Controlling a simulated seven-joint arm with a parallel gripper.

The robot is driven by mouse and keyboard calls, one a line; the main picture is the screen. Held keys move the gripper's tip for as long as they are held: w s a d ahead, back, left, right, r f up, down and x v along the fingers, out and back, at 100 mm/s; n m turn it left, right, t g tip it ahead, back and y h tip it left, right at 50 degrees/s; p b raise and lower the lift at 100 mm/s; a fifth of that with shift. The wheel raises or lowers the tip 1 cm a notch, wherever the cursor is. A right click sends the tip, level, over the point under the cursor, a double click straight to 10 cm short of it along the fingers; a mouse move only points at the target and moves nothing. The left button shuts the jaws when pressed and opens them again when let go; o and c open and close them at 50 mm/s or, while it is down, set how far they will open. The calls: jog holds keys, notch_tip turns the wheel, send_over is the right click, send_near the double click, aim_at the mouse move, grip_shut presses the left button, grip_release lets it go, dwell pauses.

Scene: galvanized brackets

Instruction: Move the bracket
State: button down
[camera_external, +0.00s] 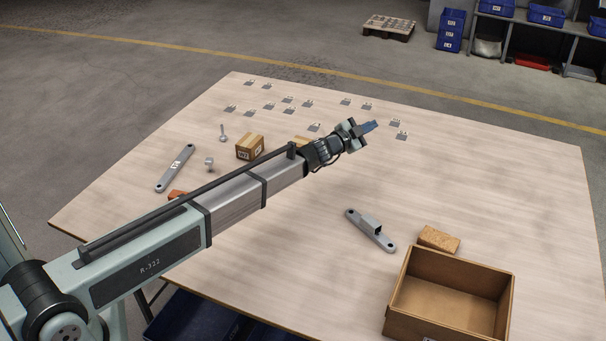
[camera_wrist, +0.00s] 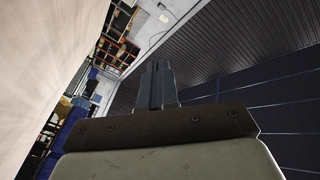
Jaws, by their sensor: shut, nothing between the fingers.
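Several small galvanized brackets lie scattered along the back of the table, among them one (camera_external: 401,135) just right of my gripper and one (camera_external: 314,127) to its left. I cannot tell which is the task's bracket. My gripper (camera_external: 371,126) is shut and empty, raised above the table. In the wrist view its closed fingers (camera_wrist: 157,82) point away from the brackets.
An open brown box (camera_external: 493,284) stands at the front right, with a cork-like block (camera_external: 439,239) behind it. A small carton (camera_external: 249,147), a bolt-like piece (camera_external: 209,163) and a thin metal piece (camera_external: 222,133) lie left of my arm. The table's right side is clear.

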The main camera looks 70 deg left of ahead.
jog(key=w+d+f+m+t+h, duration=0.1)
jog(key=w+d+m+h, duration=0.2)
jog(key=d+m+h, duration=0.5)
jog(key=m+g+h, duration=0.2)
jog(key=m+h, duration=0.1)
jog(key=m, duration=0.6)
send_over(370, 226)
jog(key=s, duration=0.4)
notch_tip(370, 226, down, 8)
jog(key=f, duration=0.5)
jog(key=shift+s+d, duration=0.15)
jog(key=shift+d, duration=0.05)
jog(key=shift+f, duration=0.2)
jog(key=shift+w+a, duration=0.2)
jog(key=shift+w, duration=0.25)
